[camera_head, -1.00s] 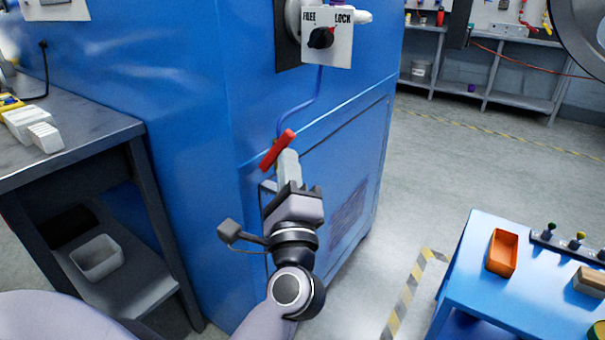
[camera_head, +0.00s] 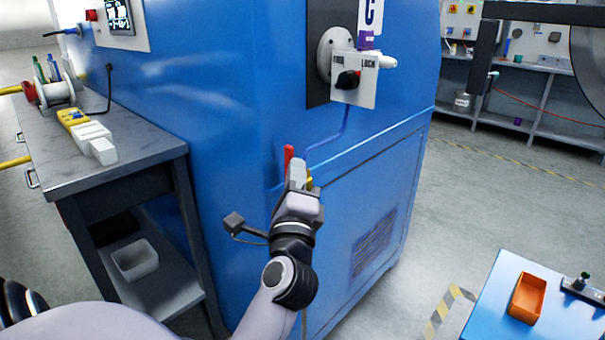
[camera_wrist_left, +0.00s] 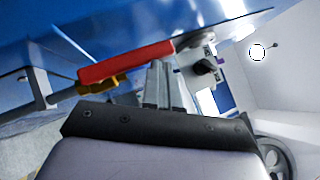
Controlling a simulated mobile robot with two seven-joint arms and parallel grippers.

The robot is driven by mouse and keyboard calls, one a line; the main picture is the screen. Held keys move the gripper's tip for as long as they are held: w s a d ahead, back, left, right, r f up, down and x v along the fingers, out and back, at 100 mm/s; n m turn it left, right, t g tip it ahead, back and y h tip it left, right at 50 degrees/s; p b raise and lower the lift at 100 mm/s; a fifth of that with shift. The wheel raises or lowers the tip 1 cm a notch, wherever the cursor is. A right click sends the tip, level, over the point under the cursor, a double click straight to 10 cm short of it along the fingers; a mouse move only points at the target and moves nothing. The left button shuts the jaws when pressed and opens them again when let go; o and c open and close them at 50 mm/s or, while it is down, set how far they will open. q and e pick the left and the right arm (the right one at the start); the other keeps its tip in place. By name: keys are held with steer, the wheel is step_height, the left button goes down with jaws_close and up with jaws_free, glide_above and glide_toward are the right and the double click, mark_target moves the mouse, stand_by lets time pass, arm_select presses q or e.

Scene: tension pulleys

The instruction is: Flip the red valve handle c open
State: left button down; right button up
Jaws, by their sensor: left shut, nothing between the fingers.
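The red valve handle (camera_head: 288,158) is on the front of the blue cabinet (camera_head: 225,130), below the switch plate, and stands about upright in the head view. Its brass valve body (camera_head: 310,183) shows just right of my gripper. My left gripper (camera_head: 297,172) is shut and empty, its fingertips right beside the handle; whether they touch it I cannot tell. In the left wrist view the red handle (camera_wrist_left: 125,63) lies across the picture with the brass part (camera_wrist_left: 103,84) under it, and the closed fingers (camera_wrist_left: 160,85) are at its right end. My right gripper is not in view.
A grey workbench (camera_head: 130,165) stands at left. A blue table (camera_head: 490,310) with an orange tray (camera_head: 527,298) is at lower right. Floor between is clear.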

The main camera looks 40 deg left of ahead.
arm_select(q)
steer(key=shift+a, duration=0.15)
stand_by(0.5)
steer(key=shift+r, duration=0.1)
steer(key=shift+r, duration=0.25)
steer(key=c, duration=1.8)
jaws_free()
steer(key=r+p, duration=0.2)
steer(key=r, duration=0.1)
steer(key=r+p, duration=0.2)
steer(key=r, duration=0.2)
steer(key=shift+s+r, duration=0.2)
steer(key=shift+r, duration=0.1)
steer(key=o, duration=0.9)
steer(key=r+p, duration=0.1)
steer(key=r, duration=0.2)
steer(key=r+p, duration=0.1)
steer(key=r, duration=0.2)
steer(key=r+p, duration=0.1)
steer(key=r, duration=0.3)
steer(key=shift+w+d+p, duration=0.15)
steer(key=shift+d+p, duration=0.15)
steer(key=shift+p, duration=0.1)
steer(key=shift+a+r+n, duration=0.3)
steer(key=shift+a+r, duration=0.2)
steer(key=shift+r, duration=0.3)
jaws_close()
steer(key=shift+d+r, duration=0.15)
steer(key=shift+d, duration=0.05)
